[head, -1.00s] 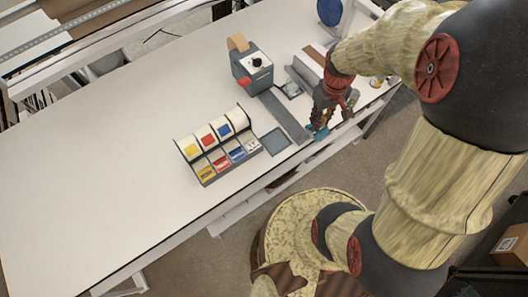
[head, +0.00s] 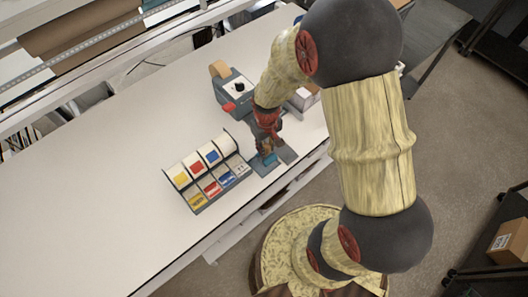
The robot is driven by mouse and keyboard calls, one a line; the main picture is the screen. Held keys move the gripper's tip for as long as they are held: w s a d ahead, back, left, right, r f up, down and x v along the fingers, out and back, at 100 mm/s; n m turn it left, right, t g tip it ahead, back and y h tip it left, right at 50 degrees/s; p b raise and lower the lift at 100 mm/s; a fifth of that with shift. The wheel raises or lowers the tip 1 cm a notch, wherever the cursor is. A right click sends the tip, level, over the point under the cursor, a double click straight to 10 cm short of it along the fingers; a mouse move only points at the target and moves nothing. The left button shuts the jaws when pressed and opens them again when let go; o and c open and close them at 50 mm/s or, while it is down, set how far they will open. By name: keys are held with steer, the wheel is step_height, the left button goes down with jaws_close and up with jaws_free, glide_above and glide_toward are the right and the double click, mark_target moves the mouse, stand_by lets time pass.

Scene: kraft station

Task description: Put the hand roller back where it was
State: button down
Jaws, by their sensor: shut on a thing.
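My gripper (head: 267,157) is shut on a small blue thing (head: 269,160), which I take to be the hand roller; the fingers hide most of it. It hangs over or just at the dark grey square tray (head: 259,171), beside the right end of the label rack. I cannot tell whether the roller touches the tray.
The label rack (head: 207,172), with yellow, red and blue rolls, stands close left of my gripper. The grey tape dispenser (head: 235,88) with a red part stands behind. The white table (head: 100,170) is clear on the left; its front edge is near.

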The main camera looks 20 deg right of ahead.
steer(key=shift+w+a+f, duration=0.15)
steer(key=shift+a+f, duration=0.2)
steer(key=shift+f, duration=0.1)
steer(key=shift+w+f, duration=0.1)
steer(key=shift+f, duration=1.45)
steer(key=shift+f, duration=0.2)
steer(key=c, duration=1.6)
jaws_free()
steer(key=shift+r, duration=0.1)
